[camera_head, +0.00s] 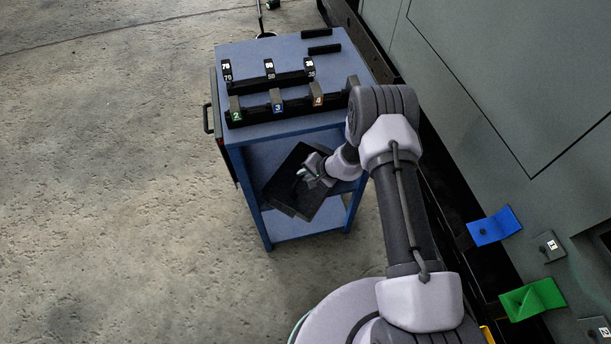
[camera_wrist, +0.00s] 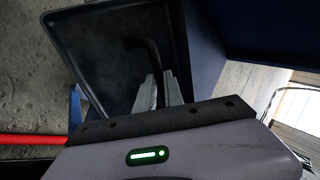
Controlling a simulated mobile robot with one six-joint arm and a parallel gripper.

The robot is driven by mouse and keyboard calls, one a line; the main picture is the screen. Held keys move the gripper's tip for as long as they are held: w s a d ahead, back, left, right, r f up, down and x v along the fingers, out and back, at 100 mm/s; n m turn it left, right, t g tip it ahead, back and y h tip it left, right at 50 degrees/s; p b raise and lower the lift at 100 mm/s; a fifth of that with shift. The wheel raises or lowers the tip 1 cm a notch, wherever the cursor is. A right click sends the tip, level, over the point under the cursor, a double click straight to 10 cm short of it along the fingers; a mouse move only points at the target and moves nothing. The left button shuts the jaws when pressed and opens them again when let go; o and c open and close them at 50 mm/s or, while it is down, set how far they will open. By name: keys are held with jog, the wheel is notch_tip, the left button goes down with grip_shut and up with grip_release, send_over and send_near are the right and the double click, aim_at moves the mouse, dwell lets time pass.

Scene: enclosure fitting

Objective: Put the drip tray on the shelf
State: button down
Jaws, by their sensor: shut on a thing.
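The drip tray (camera_head: 286,184) is a flat black tray with a raised rim. In the head view it is tilted, in front of the blue cart's open side, above the lower shelf (camera_head: 298,223). My gripper (camera_head: 303,173) is shut on the tray's handle. In the wrist view the tray (camera_wrist: 99,60) fills the upper left, and my gripper's fingers (camera_wrist: 160,88) close at the dark curved handle (camera_wrist: 146,47). I cannot tell whether the tray touches the cart.
The blue cart's top (camera_head: 262,58) holds black racks with numbered blocks, including a green-marked block (camera_head: 235,110). A grey cabinet wall (camera_head: 480,80) stands to the right, with a blue flap (camera_head: 495,227) and a green flap (camera_head: 532,299). The concrete floor at left is clear.

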jog(key=c, duration=1.5)
grip_release()
jog(key=shift+f, duration=0.1)
jog(key=shift+o, duration=0.2)
jog(key=p+v, duration=0.4)
jog(key=v, duration=0.8)
